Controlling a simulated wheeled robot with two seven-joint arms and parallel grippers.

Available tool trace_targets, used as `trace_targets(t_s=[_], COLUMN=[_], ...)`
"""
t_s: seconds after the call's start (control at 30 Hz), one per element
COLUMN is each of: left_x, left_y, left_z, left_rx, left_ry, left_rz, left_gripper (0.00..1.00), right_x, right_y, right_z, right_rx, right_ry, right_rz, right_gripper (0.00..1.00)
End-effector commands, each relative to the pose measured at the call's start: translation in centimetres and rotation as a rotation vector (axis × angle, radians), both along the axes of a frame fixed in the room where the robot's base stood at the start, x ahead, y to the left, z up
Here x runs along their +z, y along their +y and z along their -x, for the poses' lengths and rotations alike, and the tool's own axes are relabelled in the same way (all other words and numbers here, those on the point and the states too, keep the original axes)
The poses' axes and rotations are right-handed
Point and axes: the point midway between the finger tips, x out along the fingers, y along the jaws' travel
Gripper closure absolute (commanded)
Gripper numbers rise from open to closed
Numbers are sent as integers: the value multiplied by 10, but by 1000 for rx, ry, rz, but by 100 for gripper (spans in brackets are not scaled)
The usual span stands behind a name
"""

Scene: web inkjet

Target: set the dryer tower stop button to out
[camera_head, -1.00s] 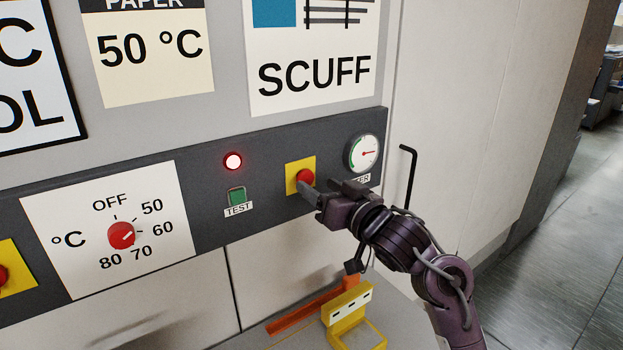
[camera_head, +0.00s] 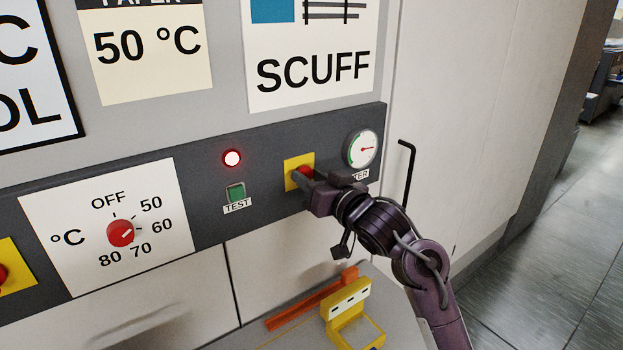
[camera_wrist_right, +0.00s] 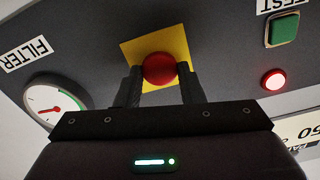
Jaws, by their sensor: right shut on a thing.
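A red stop button on a yellow square plate (camera_head: 290,168) sits on the dark control strip, between the green TEST button and the dial gauge. My right gripper (camera_head: 302,177) reaches it from the lower right and covers part of it. In the right wrist view the red button (camera_wrist_right: 159,69) shows between the two fingers of my right gripper (camera_wrist_right: 160,86), which are shut on it. A second red button (camera_head: 3,274) on a yellow plate is cut off at the left edge; I cannot tell from these frames which button serves which unit. My left gripper is out of view.
A green TEST button (camera_head: 236,192) and a lit red lamp (camera_head: 232,158) are left of the gripper. A red temperature knob (camera_head: 121,233) is farther left. The gauge (camera_head: 362,149) is close above the gripper. A black hooked rod (camera_head: 407,175) and a yellow bracket (camera_head: 347,310) are nearby.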

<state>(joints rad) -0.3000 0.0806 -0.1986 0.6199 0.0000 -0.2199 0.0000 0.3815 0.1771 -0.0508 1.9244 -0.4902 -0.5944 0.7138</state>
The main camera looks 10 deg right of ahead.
Motion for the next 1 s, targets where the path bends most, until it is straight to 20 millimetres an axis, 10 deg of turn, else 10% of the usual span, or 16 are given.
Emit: trace_targets(t_s=[0.53,0.57,0.7,1.0], left_x=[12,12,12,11], left_y=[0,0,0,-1], left_z=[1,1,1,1], left_rx=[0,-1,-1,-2], left_ry=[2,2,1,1], left_rz=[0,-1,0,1], left_gripper=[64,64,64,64], right_x=[-1,-1,-1,0], right_y=[-5,-5,-5,-5], right_z=[11,11,11,12], right_rx=[-1,-1,-1,0], right_ry=[2,2,1,0], right_rz=[2,2,0,0], right_gripper=[100,64,46,43])
